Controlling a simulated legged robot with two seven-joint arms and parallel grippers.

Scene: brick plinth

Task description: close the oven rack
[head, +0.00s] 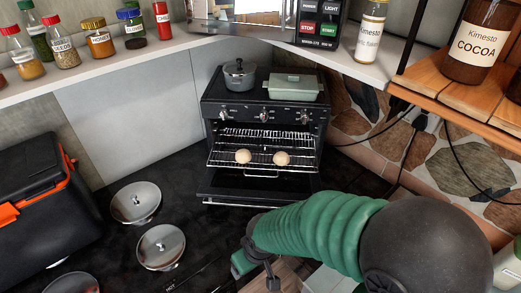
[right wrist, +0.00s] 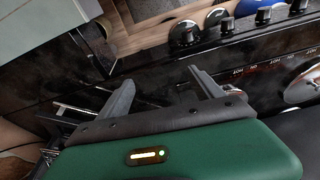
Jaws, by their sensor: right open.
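The small black oven (head: 228,108) stands in the corner with its door (head: 235,186) folded down. A wire oven rack (head: 220,161) sticks out of the opening above the door. Two round pale buns, a left one (head: 243,156) and a right one (head: 282,158), sit on it. Another wire rack (head: 262,135) shows higher inside the oven. My right gripper (head: 260,266) is in front of the oven, nearer to me and apart from the rack. In the right wrist view its two fingers (right wrist: 163,86) are spread with nothing between them. My left gripper is not in view.
A pot (head: 240,75) and a green lidded dish (head: 293,87) stand on the oven. A wooden shelf (head: 460,90) overhangs at right.

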